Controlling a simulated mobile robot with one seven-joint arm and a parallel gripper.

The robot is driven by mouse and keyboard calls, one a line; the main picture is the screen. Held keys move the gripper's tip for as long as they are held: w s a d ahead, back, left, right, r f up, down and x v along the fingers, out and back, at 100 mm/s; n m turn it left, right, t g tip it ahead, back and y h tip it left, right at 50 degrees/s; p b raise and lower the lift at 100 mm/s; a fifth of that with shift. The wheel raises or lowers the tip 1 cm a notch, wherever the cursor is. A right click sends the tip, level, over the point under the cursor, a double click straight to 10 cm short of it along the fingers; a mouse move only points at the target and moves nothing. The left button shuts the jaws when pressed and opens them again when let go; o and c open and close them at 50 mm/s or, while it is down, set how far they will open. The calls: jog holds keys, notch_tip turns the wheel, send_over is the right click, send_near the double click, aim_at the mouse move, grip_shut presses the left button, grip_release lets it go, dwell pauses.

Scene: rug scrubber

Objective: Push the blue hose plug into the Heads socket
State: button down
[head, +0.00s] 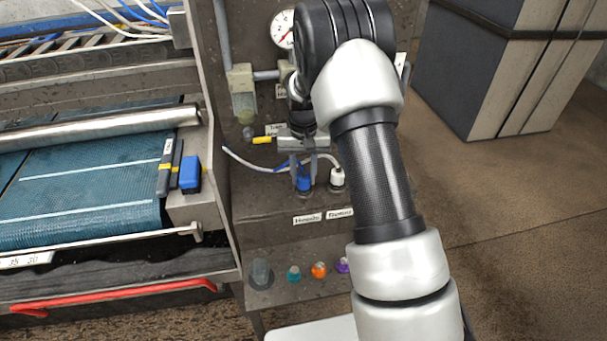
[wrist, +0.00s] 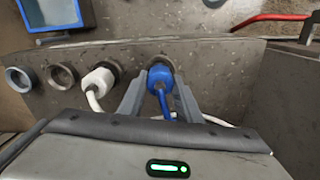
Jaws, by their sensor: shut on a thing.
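The blue hose plug (head: 304,184) hangs below my gripper (head: 302,172) in the head view, with its blue hose trailing left. In the wrist view the blue plug (wrist: 161,77) sits between the two fingers of my gripper (wrist: 160,80), which are shut on it. Its nose is at the grey panel (wrist: 215,62). I cannot tell whether it is seated in a socket, as the plug hides that spot. Two small labels (head: 307,219) below are too blurred to read surely, so I cannot pick out the Heads socket.
A white plug (wrist: 98,80) on a white hose sits beside the blue one. Two open round sockets (wrist: 62,76) lie farther left in the wrist view. Coloured knobs (head: 319,270) line the lower ledge. A pressure gauge (head: 283,28) and a blue rug machine (head: 80,190) stand close by.

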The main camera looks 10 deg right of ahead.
jog(key=c, duration=1.2)
grip_release()
notch_tip(320, 180, up, 18)
jog(key=p, duration=0.1)
jog(key=shift+f, duration=0.25)
jog(key=shift+r, duration=0.1)
jog(key=s+r+t+p, duration=0.3)
jog(key=s+r+p, duration=0.1)
jog(key=s+r, duration=1.1)
jog(key=s+r+n+t+p, duration=0.2)
jog(key=s+r+p, duration=0.2)
jog(key=s, duration=1.2)
jog(key=shift+t, duration=0.3)
